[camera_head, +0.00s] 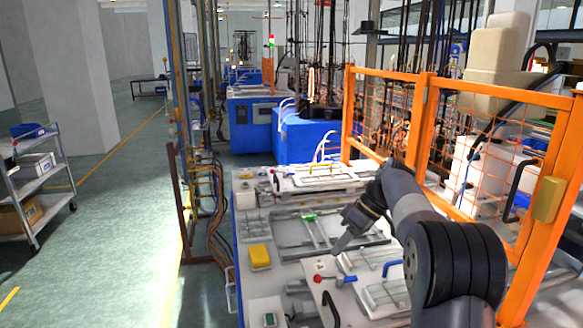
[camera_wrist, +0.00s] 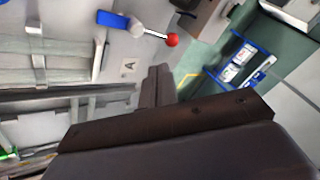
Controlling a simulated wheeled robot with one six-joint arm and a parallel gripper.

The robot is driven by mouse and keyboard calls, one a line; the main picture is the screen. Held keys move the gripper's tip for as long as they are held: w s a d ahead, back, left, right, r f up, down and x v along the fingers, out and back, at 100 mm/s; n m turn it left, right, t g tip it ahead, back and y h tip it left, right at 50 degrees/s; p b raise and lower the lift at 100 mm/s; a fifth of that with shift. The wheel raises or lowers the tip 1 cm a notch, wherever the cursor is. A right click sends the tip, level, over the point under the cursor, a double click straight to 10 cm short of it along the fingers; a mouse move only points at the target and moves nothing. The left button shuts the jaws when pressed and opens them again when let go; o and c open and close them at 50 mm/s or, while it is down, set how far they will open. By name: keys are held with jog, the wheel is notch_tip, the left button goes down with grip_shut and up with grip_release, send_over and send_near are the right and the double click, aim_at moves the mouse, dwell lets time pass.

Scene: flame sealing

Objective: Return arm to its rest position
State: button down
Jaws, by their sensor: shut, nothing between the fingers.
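My gripper (camera_head: 338,245) is over the workbench (camera_head: 262,215) in the head view, at the end of my dark grey arm. Its fingers point down and to the left, and they are together with nothing between them. In the wrist view my gripper (camera_wrist: 157,85) has its fingers closed side by side. A lever with a red ball (camera_wrist: 172,40) and a blue part lies beyond the fingertips there. In the head view a red knob (camera_head: 318,278) sits on the bench just below the gripper. I cannot tell the exact gap between fingers and bench.
An orange mesh fence (camera_head: 427,120) stands close to my arm on the right. A yellow box (camera_head: 260,257) sits on the bench's left side. Metal fixtures (camera_head: 320,228) cover the bench. A shelf cart (camera_head: 35,185) stands at the far left, with open floor (camera_head: 115,230) between.

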jog(key=shift+x, duration=0.95)
jog(key=shift+w+d+m+t, duration=0.2)
jog(key=shift+m+t, duration=0.1)
jog(key=shift+m, duration=0.2)
jog(key=m+t, duration=0.1)
jog(key=m, duration=0.1)
jog(key=d+f+m+t, duration=0.1)
jog(key=m, duration=0.1)
jog(key=shift+w+d+h+p, duration=0.2)
jog(key=shift+d+h+p, duration=0.1)
jog(key=shift+h, duration=0.1)
jog(key=m+t, duration=0.1)
jog(key=d+m+h, duration=0.1)
jog(key=m, duration=0.1)
jog(key=d+m+t, duration=0.1)
jog(key=shift+d+f+m+t, duration=0.1)
jog(key=shift+f+m+t, duration=0.2)
jog(key=shift+f+m, duration=0.1)
jog(key=d+m+t+h, duration=0.1)
jog(key=m, duration=0.1)
jog(key=d+m+p, duration=0.1)
jog(key=shift+s+d+f+m+t+h, duration=0.15)
jog(key=shift+s+m+t+h, duration=0.25)
jog(key=b+v, duration=0.1)
jog(key=v, duration=0.7)
jog(key=shift+b, duration=0.3)
jog(key=shift+f, duration=0.15)
